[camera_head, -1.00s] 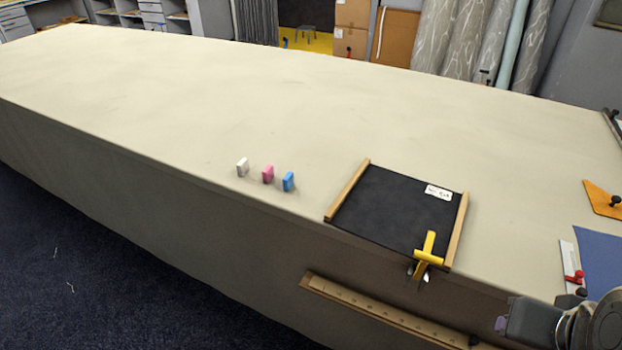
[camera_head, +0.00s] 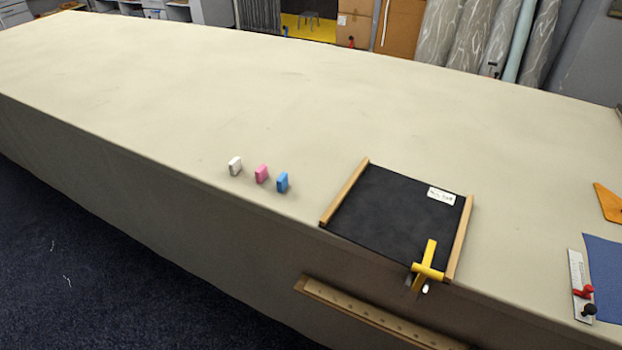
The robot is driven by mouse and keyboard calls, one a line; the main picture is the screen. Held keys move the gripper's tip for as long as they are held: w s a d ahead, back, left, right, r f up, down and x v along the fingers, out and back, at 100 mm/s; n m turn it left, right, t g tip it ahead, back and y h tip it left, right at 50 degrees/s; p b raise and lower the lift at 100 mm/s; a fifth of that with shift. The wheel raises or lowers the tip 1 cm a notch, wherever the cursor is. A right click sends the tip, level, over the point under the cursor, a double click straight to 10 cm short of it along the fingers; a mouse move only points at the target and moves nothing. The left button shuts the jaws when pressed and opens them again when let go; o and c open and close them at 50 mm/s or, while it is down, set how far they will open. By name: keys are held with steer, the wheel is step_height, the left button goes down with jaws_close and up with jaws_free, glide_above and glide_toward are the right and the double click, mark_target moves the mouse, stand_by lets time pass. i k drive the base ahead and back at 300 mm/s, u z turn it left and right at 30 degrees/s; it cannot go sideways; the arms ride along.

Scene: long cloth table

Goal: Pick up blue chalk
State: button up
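The three are apart from each other. My gripper is not in view.
A black mat (camera_head: 400,215) with wooden side rails lies right of the chalks, with a yellow tool (camera_head: 429,262) at its front edge. A wooden rail (camera_head: 370,312) runs along the table's front. Blue cloth (camera_head: 605,270) lies far right. The table behind the chalks is clear.

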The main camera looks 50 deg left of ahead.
mark_target(282, 181)
steer(key=z, duration=1.3)
steer(key=k, duration=1.5)
steer(key=u, duration=2.1)
